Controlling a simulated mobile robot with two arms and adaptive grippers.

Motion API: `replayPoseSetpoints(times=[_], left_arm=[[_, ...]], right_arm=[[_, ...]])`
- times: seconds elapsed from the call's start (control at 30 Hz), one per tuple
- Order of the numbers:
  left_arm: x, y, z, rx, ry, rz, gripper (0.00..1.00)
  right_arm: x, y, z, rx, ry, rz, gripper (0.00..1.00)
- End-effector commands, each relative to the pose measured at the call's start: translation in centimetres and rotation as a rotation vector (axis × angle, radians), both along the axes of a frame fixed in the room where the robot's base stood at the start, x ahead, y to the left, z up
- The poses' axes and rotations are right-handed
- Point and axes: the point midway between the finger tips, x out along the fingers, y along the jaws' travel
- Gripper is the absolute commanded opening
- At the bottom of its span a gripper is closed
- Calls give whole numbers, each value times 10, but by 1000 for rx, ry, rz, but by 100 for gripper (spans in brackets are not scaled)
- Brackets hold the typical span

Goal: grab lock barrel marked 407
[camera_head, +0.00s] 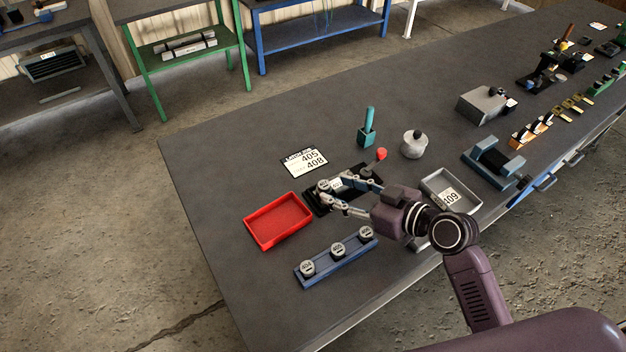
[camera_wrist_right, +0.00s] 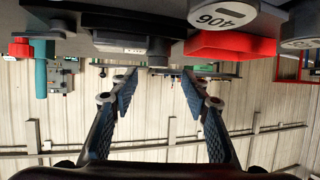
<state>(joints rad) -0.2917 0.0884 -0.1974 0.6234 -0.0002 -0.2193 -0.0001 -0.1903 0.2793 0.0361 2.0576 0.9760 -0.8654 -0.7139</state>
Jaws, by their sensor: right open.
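A blue rack (camera_head: 322,264) holds three silver lock barrels: the left one (camera_head: 307,268), the middle one (camera_head: 337,249) and the right one (camera_head: 366,233). Their marks are too small to read in the head view, so I cannot tell which is 407. In the right wrist view, which looks upside down, a barrel marked 406 (camera_wrist_right: 222,17) shows at the top, and part of another (camera_wrist_right: 300,42) at the right edge. My right gripper (camera_head: 322,195) is open over a dark fixture (camera_head: 352,186), behind the rack; nothing shows between its fingers (camera_wrist_right: 160,88). My left gripper is out of view.
A red tray (camera_head: 278,221) lies left of the gripper. A card reading 405 and 408 (camera_head: 305,162) lies behind it. A teal post (camera_head: 367,128), a round grey part (camera_head: 414,144) and a grey tray with a 409 label (camera_head: 450,197) are around. The bench's left end is clear.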

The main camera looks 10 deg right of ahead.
Motion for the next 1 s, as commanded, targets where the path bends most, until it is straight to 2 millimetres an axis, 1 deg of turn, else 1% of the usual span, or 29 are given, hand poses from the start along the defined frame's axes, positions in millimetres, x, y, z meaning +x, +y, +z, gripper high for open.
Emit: replayPoseSetpoints(times=[0.03,0.13,0.3,0.37,0.5,0.6,0.73,0.87,0.93,1.0], left_arm=[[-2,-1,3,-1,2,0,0],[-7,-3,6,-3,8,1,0],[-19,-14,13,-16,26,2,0],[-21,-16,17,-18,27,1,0],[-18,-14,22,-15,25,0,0],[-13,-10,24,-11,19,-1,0],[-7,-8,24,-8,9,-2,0],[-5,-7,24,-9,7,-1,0],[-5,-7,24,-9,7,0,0],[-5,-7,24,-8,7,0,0]], right_arm=[[5,3,0,3,0,-1,43],[13,10,-4,4,0,0,43],[26,18,-10,5,1,0,43],[32,21,-14,5,1,0,43],[46,30,-23,3,1,-1,43],[51,34,-27,2,0,-1,43],[53,36,-30,0,0,0,43],[53,35,-30,-1,-1,0,43],[52,35,-30,-1,0,0,37],[52,36,-30,0,1,1,29]])
